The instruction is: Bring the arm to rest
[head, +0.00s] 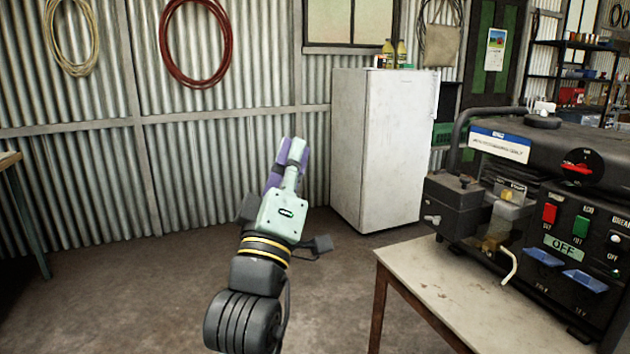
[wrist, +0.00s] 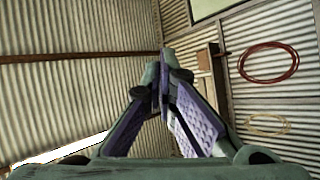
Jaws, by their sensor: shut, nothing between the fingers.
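My gripper (head: 290,155) is raised in open air in the middle of the head view, pointing up and away from me. Its purple-padded fingers are close together. In the wrist view the two fingers of my gripper (wrist: 158,90) meet at their tips, with nothing between them. The gripper touches nothing in either view. The corrugated metal wall (head: 230,130) stands behind it.
A table (head: 440,300) bearing a black generator (head: 560,190) stands at the right. A white fridge (head: 385,140) stands against the wall behind. A red hose coil (head: 195,85) and a beige coil (head: 70,70) hang on the wall. The floor (head: 130,290) at left is clear.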

